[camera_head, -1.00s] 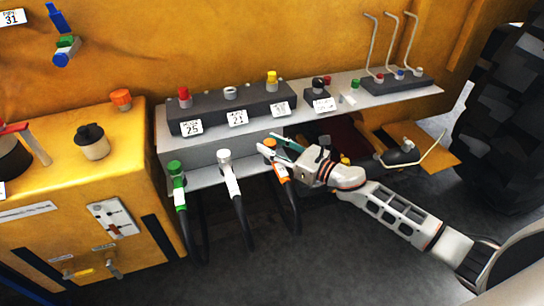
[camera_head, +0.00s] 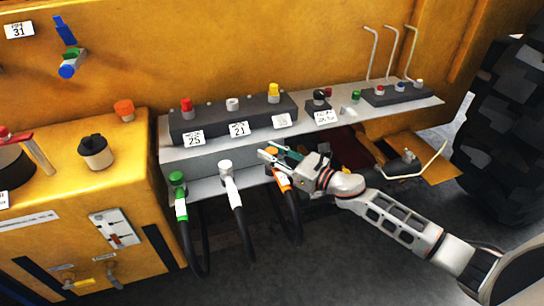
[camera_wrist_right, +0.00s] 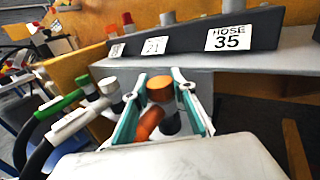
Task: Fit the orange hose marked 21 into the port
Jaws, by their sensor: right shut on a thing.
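The orange hose (camera_head: 281,181) hangs at the shelf's front edge with its black tube running down; its marking is not readable. My right gripper (camera_head: 277,156) is shut on its upper end. In the right wrist view, the hose's orange cap (camera_wrist_right: 160,88) and bent orange body (camera_wrist_right: 149,123) show between my teal-lined fingers (camera_wrist_right: 163,100). The port block (camera_head: 217,117) behind has red, white and yellow fittings. The label 21 (camera_head: 239,129) is below the white fitting (camera_head: 232,104). The hose end is apart from these fittings. My left gripper is out of view.
A white hose (camera_head: 229,180) and a green hose (camera_head: 179,195) hang to the left of the orange one. A black knob (camera_head: 320,98) and a switch box with tall wire levers (camera_head: 396,95) stand to the right. A large tyre (camera_head: 505,130) is at far right.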

